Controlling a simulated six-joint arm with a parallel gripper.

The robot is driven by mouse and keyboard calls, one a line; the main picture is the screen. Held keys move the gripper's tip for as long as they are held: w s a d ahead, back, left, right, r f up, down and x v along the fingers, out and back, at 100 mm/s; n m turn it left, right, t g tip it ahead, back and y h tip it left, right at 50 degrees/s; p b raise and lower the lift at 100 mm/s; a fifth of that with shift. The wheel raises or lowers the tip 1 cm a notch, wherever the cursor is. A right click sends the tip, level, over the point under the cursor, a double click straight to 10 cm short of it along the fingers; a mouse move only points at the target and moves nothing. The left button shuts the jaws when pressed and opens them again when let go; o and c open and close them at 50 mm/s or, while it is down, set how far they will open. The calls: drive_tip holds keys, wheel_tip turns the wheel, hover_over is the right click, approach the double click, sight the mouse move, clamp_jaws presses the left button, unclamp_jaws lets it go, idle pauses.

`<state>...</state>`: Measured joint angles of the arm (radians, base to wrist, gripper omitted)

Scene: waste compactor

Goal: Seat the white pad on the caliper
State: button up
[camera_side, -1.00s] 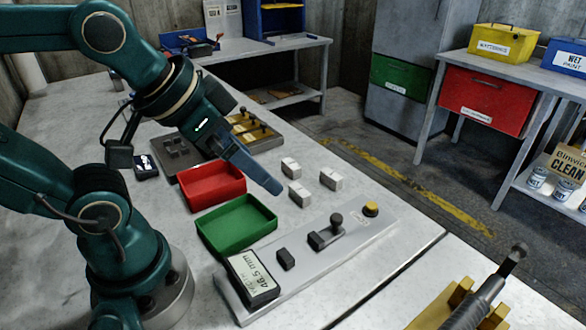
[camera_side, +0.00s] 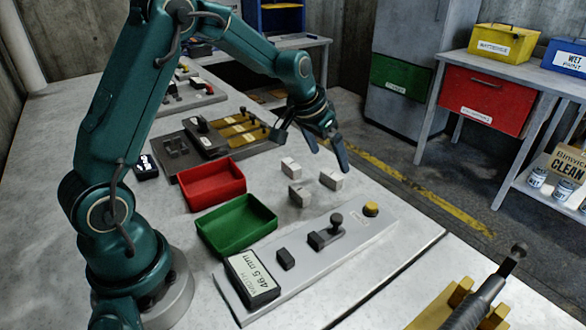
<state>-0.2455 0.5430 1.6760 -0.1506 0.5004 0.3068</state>
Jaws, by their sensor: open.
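My gripper (camera_side: 328,157) is open and empty, fingers down, just behind the right pad in the picture. Its height above the bench is hard to tell.
A red tray (camera_side: 211,197) and a green tray (camera_side: 236,240) sit empty left of the pads. A dark fixture with yellow strips (camera_side: 240,133) stands behind them. A yellow button (camera_side: 371,208) is at the plate's far end. The bench right of the pads is clear.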

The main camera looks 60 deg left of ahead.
sight(329, 175)
drive_tip(key=shift+s+a+f+g, duration=0.1)
drive_tip(key=shift+f+g, duration=0.05)
drive_tip(key=shift+f, duration=0.4)
drive_tip(key=shift+s+a+f+g, duration=0.1)
drive_tip(key=shift+f+g, duration=0.05)
drive_tip(key=shift+f, duration=0.35)
drive_tip(key=shift+x, duration=2.3)
drive_tip(key=shift+r, duration=0.1)
drive_tip(key=c, duration=1.6)
